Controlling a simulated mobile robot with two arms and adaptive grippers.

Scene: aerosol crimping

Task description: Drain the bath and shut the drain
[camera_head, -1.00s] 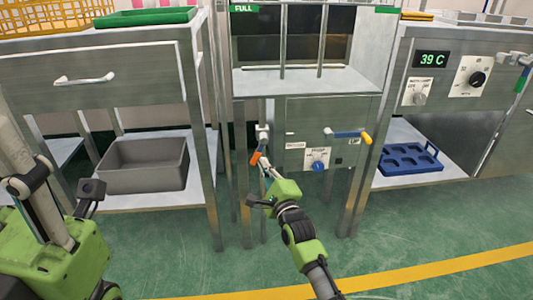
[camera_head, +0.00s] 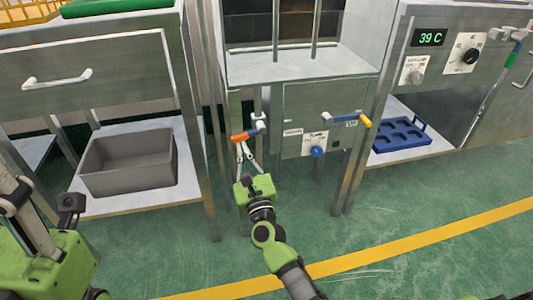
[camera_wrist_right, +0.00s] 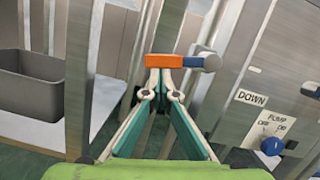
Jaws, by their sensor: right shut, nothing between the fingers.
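The drain valve (camera_head: 259,122) sits at the left of the steel panel under the bath (camera_head: 300,66). Its orange-ended lever (camera_head: 240,137) lies roughly level, pointing left; it also shows in the right wrist view (camera_wrist_right: 163,61). My right gripper (camera_head: 244,149) is shut and empty. Its fingertips (camera_wrist_right: 163,80) meet right at the underside of the orange end, apparently touching it; I cannot tell for sure. My left gripper's green body (camera_head: 55,258) is at the lower left, its fingers not clear. The bath's liquid level cannot be read.
The panel also has a yellow-tipped lever (camera_head: 364,121) and a blue PUMP knob (camera_head: 317,151). A grey bin (camera_head: 130,170) stands on the left shelf, a blue holder (camera_head: 402,135) on the right one. Table legs flank the valve. The green floor in front is clear.

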